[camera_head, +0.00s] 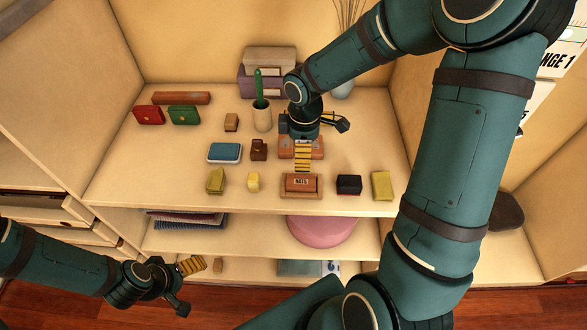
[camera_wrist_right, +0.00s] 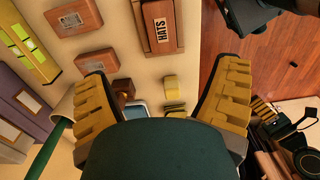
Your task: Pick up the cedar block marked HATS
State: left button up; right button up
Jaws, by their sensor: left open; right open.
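The cedar block marked HATS (camera_head: 301,181) is reddish-brown with a pale label. It sits in a shallow wooden tray (camera_head: 287,195) near the shelf's front edge. In the right wrist view the HATS block (camera_wrist_right: 159,26) is at the top centre, beyond my fingertips. My right gripper (camera_head: 303,160) is over the shelf just behind the HATS block, open and empty; its two yellow fingers (camera_wrist_right: 165,75) show spread apart in the wrist view. Similar labelled blocks (camera_wrist_right: 72,20) (camera_wrist_right: 97,64) lie beside it, partly hidden by my gripper in the head view. My left gripper (camera_head: 192,283) is open and empty, low at the left before the lower shelves.
A dark box (camera_head: 348,185) and yellow items (camera_head: 382,186) (camera_head: 253,182) flank the tray. A blue-topped tin (camera_head: 224,153), a brown item (camera_head: 258,150) and a cup with a green object (camera_head: 262,117) stand left of my right gripper. Stacked boxes (camera_head: 268,62) stand behind.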

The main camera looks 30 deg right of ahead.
aim_at(303, 181)
jog(key=f, duration=0.3)
jog(key=f+b, duration=0.1)
jog(key=f, duration=0.4)
jog(key=shift+s+d+f, duration=0.1)
jog(key=shift+s+f, duration=0.15)
jog(key=shift+f, duration=0.1)
jog(key=shift+f+b, duration=0.4)
jog(key=shift+f, duration=2)
jog(key=shift+c, duration=0.4)
jog(key=c, duration=1.2)
